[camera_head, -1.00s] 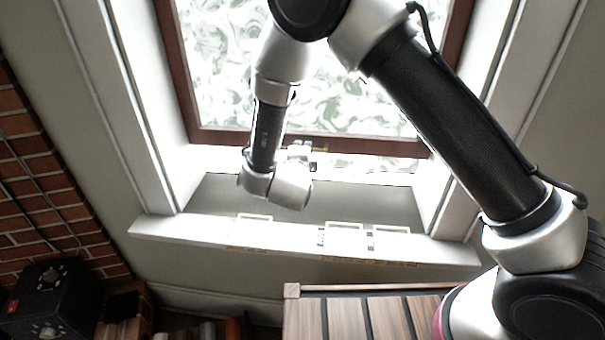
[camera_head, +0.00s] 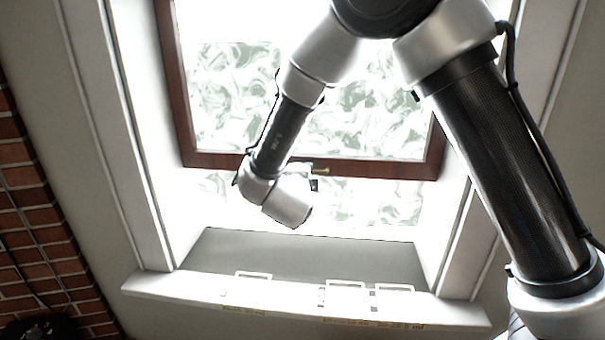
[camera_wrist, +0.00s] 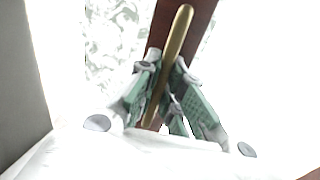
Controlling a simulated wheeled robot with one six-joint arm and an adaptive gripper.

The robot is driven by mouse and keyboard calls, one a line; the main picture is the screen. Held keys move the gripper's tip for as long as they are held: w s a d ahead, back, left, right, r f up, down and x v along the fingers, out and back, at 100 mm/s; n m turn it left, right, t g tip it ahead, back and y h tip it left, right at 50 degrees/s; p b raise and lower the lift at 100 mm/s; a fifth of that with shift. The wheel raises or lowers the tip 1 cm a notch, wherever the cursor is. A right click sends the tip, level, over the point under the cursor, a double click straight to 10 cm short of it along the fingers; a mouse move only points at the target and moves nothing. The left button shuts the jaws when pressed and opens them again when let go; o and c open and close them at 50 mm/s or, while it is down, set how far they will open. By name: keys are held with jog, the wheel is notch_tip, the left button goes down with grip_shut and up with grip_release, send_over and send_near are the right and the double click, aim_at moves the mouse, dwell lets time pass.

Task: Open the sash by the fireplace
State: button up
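The sash is a dark brown wooden frame (camera_head: 370,166) around patterned, bright glass, set in a white window recess. Its bottom rail stands well above the sill, with a bright gap beneath. A brass handle (camera_head: 320,170) sits on this rail near the middle. In the wrist view the handle (camera_wrist: 172,60) runs lengthwise between the green-padded fingers of my gripper (camera_wrist: 166,66). The fingertips are close in on both sides of the handle and look shut on it. In the head view my wrist hides most of the gripper.
The white sill (camera_head: 300,300) below carries several pale rectangular frame-like items (camera_head: 347,297). A brick wall (camera_head: 35,225) stands at the left, with a dark object (camera_head: 45,328) at its foot. White side jambs bound the recess.

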jog(key=shift+o, duration=0.9)
jog(key=v, duration=1.2)
